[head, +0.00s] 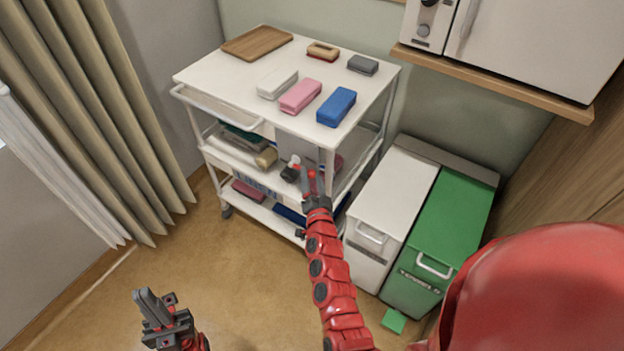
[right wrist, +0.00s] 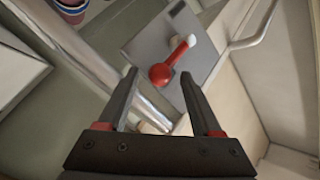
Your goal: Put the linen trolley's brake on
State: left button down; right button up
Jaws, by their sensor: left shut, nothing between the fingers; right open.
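The linen trolley (head: 228,112) is white with several shelves and stands against the back wall. A grey plate (head: 300,148) is fixed on its near side. In the right wrist view the plate (right wrist: 147,45) carries a brake lever (right wrist: 180,52), with a red round hub and a pale tip slanting up to the right. My right gripper (head: 313,172) is open in front of the plate. Its fingers (right wrist: 158,76) point at the lever with the hub seen between them; I cannot tell if they touch. My left gripper (head: 148,300) is shut and empty, low over the floor, away from the trolley.
A wooden board (head: 257,42) and several folded or boxed items, such as a blue one (head: 336,107), lie on the trolley top. A white bin (head: 392,195) and a green bin (head: 455,220) stand to the right. A curtain (head: 85,110) hangs left. Floor is clear in front.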

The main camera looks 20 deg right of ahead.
grip_shut()
dwell(0.4)
dwell(1.1)
